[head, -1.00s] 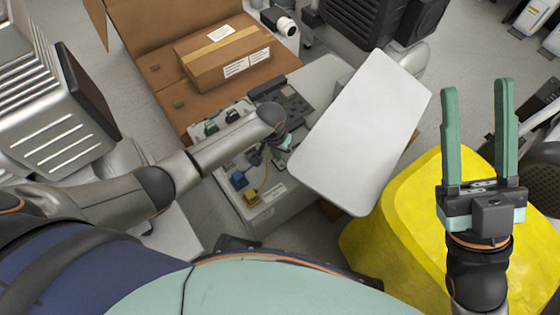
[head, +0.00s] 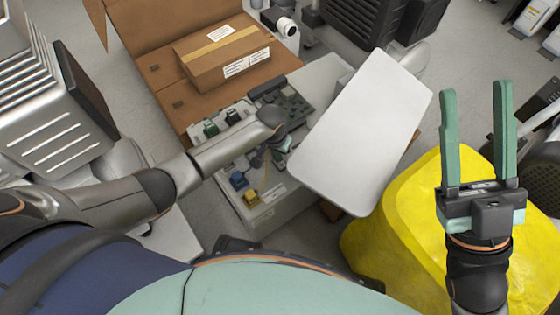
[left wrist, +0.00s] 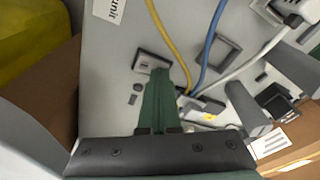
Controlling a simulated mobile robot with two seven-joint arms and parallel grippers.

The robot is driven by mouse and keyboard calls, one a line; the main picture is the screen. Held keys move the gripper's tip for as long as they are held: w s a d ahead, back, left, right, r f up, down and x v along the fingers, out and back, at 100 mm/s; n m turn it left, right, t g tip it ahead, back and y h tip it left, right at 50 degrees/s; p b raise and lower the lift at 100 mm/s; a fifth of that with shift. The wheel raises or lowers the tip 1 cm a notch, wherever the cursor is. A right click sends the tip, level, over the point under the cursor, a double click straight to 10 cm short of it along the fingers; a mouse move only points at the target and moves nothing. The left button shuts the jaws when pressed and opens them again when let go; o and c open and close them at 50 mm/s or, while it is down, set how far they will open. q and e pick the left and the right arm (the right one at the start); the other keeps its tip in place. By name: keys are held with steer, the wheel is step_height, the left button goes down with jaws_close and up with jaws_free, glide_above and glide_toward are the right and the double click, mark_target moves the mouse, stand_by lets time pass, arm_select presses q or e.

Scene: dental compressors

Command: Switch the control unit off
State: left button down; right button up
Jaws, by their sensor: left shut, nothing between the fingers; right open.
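The control unit (head: 268,213) is a grey box in the middle of the head view, with coloured connectors and wires on its top panel. Its panel (left wrist: 105,75) fills much of the left wrist view, with part of a label reading "unit". A small framed switch (left wrist: 146,62) sits on that panel. My left gripper (head: 284,144) is shut and empty, low over the panel. In the left wrist view its green fingertips are right beside the switch and partly cover it; I cannot tell whether they touch. My right gripper (head: 477,92) is open and empty, raised at the right.
A white flat panel (head: 365,130) stands over the control unit's right side. A cardboard box (head: 225,58) lies behind it and a yellow object (head: 395,215) is at the right. Blue (left wrist: 210,45) and yellow (left wrist: 168,45) cables run close to my left fingers.

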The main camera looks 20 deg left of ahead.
arm_select(q)
steer(key=shift+r+p, duration=1.4)
steer(key=shift+p, duration=0.25)
step_height(320, 180, up, 2)
steer(key=p, duration=0.2)
steer(key=shift+r+p, duration=0.1)
steer(key=shift+p, duration=0.2)
steer(key=shift+r+p, duration=0.7)
steer(key=shift+p, duration=0.1)
steer(key=shift+r+p, duration=0.25)
steer(key=shift+p, duration=0.1)
arm_select(e)
step_height(320, 180, up, 7)
steer(key=h, duration=0.1)
steer(key=shift+w+d+t, duration=0.3)
steer(key=shift+d, duration=0.15)
steer(key=shift+r, duration=0.15)
